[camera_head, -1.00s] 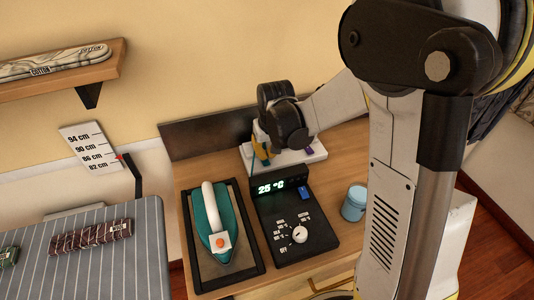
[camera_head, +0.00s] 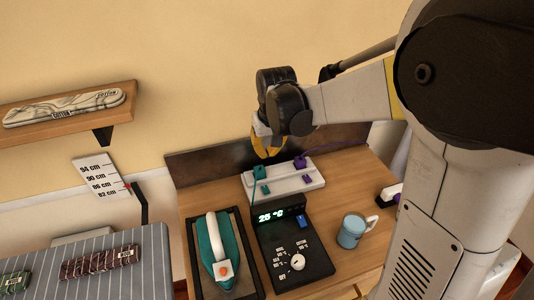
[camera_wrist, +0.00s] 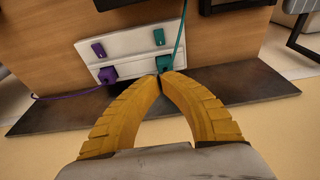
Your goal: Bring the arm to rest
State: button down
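My gripper (camera_head: 266,152) is at the back of the wooden table, above and behind the white power strip (camera_head: 312,180). In the wrist view its yellow fingers (camera_wrist: 161,77) arch inward and their tips meet, with nothing seen between them. A teal plug (camera_wrist: 164,62) with a teal cord sits on the strip (camera_wrist: 128,58) just beyond the tips in that picture. A purple plug (camera_wrist: 107,74) sits on the strip too. My arm reaches in from the right of the head view.
A teal iron (camera_head: 218,248) rests on a black-framed stand. A black control box (camera_head: 292,262) reads 25 °C. A light blue mug (camera_head: 351,232) stands to its right. A wall shelf (camera_head: 122,93) and a striped ironing board (camera_head: 145,265) are at left. A dark panel (camera_head: 215,162) backs the table.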

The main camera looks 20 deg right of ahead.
dwell(0.3)
jog(key=s+r+t+b, duration=0.1)
jog(key=s+r+t, duration=0.1)
jog(key=s, duration=0.8)
jog(key=s+r+t+b, duration=0.2)
jog(key=s, duration=0.8)
jog(key=shift+s+a, duration=0.2)
jog(key=shift+a, duration=0.05)
dwell(0.7)
